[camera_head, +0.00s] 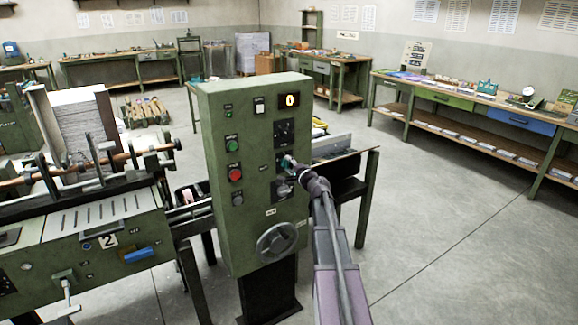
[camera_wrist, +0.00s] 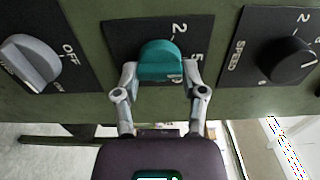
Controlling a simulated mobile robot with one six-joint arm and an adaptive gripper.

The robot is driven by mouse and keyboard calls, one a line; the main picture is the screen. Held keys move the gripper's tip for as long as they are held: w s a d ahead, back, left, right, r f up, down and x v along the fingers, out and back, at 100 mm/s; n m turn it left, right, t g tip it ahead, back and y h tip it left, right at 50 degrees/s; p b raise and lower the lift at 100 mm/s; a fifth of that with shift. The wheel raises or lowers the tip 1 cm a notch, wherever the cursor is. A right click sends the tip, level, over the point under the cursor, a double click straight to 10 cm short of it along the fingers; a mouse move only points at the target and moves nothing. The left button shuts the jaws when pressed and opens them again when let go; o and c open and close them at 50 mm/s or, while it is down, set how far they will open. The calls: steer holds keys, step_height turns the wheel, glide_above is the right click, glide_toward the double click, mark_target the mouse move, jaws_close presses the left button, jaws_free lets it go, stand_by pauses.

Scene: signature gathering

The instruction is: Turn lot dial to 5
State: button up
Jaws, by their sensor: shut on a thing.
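A teal dial (camera_wrist: 160,55) sits on a black plate in the middle of the wrist view. The numbers 2 and 5 show on the plate, to the upper right and right of the dial. My gripper (camera_wrist: 160,74) has one finger on each side of the dial and is shut on it. Other plate markings are hidden or too small to read, and I cannot tell which number the dial points at. In the head view my gripper (camera_head: 290,163) reaches the front of the green control cabinet (camera_head: 222,130), whose display (camera_head: 289,101) reads 0.
A grey OFF dial (camera_wrist: 32,60) sits left of the teal dial, and a black SPEED dial (camera_wrist: 287,60) sits right. The cabinet also carries a red button (camera_head: 235,174) and a handwheel (camera_head: 277,242). Open floor (camera_head: 440,230) lies to the right.

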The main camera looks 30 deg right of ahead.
steer(key=shift+w, duration=0.15)
steer(key=o, duration=1.2)
steer(key=shift+c, duration=0.2)
steer(key=s, duration=1.2)
steer(key=shift+d, duration=0.2)
